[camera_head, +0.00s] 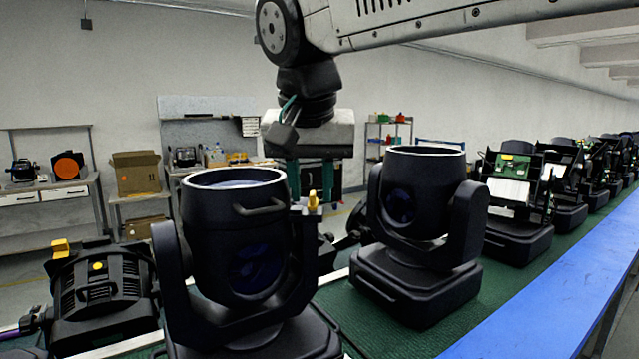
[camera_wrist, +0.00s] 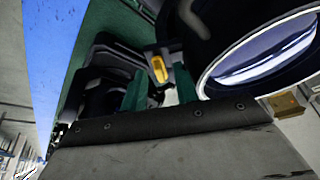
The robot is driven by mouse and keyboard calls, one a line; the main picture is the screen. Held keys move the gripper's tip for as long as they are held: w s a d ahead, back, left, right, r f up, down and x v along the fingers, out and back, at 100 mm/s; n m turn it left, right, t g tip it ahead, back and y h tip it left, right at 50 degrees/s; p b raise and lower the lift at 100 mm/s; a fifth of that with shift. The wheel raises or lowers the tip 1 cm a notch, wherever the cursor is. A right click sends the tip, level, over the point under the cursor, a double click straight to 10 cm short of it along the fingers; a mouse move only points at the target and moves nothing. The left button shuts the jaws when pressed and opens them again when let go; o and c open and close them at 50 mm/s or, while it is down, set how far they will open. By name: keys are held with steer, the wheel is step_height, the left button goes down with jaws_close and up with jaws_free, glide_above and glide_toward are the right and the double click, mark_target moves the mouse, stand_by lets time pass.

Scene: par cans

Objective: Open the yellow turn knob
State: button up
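The yellow turn knob (camera_head: 313,201) sits upright at the right side of the nearest black par can (camera_head: 235,235), near its rim. It also shows in the wrist view (camera_wrist: 158,68) as a yellow oblong piece on a light bracket. My gripper (camera_head: 314,182) points down over the knob, with a green finger to its left and another to its right. In the wrist view my gripper (camera_wrist: 159,88) has its two green fingers apart, with the knob showing in the gap between them. I cannot see either finger touching the knob. The par can's rim is close beside the fingers.
A second black par can (camera_head: 418,200) stands close on the right. More fixtures line the green belt (camera_head: 400,325), bordered by a blue rail (camera_head: 560,310). A black fixture with yellow parts (camera_head: 100,295) lies at the left. A cardboard box (camera_head: 136,172) stands behind.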

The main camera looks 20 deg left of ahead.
steer(key=v, duration=0.7)
steer(key=shift+s+r, duration=0.2)
steer(key=shift+r, duration=0.15)
